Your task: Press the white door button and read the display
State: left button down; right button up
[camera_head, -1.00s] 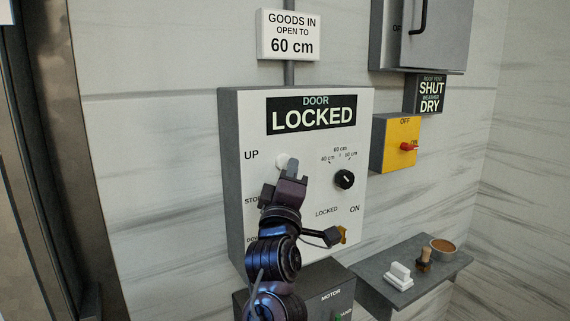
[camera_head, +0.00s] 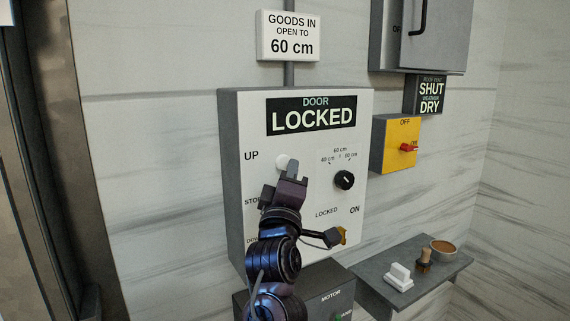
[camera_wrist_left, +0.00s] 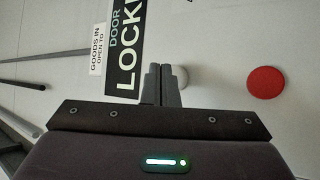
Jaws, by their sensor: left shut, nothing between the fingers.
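The white door button (camera_head: 281,162) sits beside the word UP on the pale control box (camera_head: 232,215). It also shows in the left wrist view (camera_wrist_left: 182,77), partly behind my fingers. The display (camera_head: 312,116) at the top of the box reads DOOR LOCKED. My left gripper (camera_head: 292,169) is shut and empty, its tips at the right edge of the button in the head view. In the left wrist view the closed tips (camera_wrist_left: 160,84) overlap the button's left side. I cannot tell whether they touch it. My right gripper is not in view.
A red button (camera_wrist_left: 266,82) is near the white one. A black dial (camera_head: 344,180) and a yellow-tagged key switch (camera_head: 341,236) are on the box. A yellow switch box (camera_head: 392,150) is to the right. A grey shelf (camera_head: 440,271) holds small items. A sign (camera_head: 289,36) reads 60 cm.

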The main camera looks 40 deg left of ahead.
pick_arm(q)
jog(key=shift+a, duration=0.1)
dwell(0.7)
jog(key=shift+w+a, duration=0.15)
jog(key=shift+a, duration=0.2)
jog(key=shift+w+a, duration=0.2)
jog(key=shift+a, duration=0.25)
dwell(0.7)
jog(key=shift+d, duration=0.1)
jog(key=shift+s+d, duration=0.4)
jog(key=shift+d, duration=0.35)
jog(key=d, duration=0.1)
jog(key=s+d, duration=0.1)
jog(key=d, duration=0.1)
jog(key=s+d, duration=0.1)
jog(key=shift+d, duration=0.3)
jog(key=shift+w, duration=0.1)
dwell(0.8)
